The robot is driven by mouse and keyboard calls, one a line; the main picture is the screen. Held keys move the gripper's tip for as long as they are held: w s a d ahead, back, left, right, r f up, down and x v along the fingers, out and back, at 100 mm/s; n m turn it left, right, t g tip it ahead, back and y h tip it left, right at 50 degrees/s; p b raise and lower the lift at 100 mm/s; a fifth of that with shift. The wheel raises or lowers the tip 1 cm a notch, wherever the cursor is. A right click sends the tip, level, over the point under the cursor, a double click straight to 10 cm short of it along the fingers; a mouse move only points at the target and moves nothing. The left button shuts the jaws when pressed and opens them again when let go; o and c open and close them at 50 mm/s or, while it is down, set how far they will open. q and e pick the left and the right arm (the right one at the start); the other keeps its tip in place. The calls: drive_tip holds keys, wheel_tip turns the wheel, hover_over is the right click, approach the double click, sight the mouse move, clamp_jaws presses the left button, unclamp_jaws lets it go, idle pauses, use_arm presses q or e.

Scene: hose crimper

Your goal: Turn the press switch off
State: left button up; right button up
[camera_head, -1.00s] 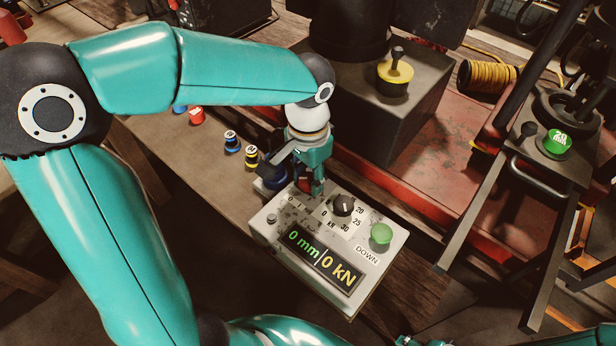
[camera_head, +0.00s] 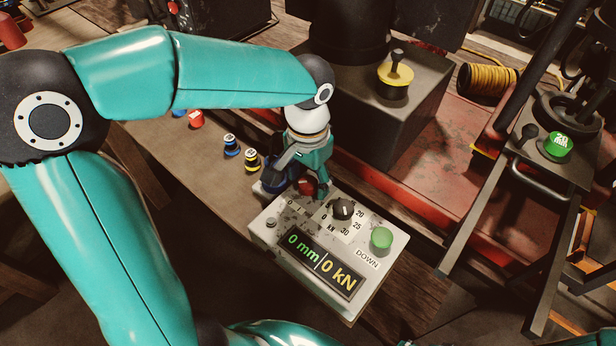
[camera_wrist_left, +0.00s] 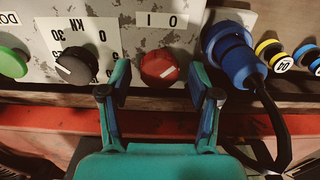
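In the head view the left gripper (camera_head: 309,186) is over the box's far left corner and partly hides the red knob (camera_head: 307,185). Only small parts at the bottom edge may belong to my right gripper.
The box also has a black dial (camera_head: 343,208), a green DOWN button (camera_head: 381,238) and a display (camera_head: 321,264) reading 0 mm and 0 kN. A blue plug (camera_wrist_left: 232,57) with a cable is close beside the left gripper. Several coloured caps lie on the bench.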

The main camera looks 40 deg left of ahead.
sight(308, 182)
use_arm(q)
wheel_tip(308, 182, up, 12)
idle(0.8)
drive_tip(key=shift+s+f, duration=0.1)
idle(0.3)
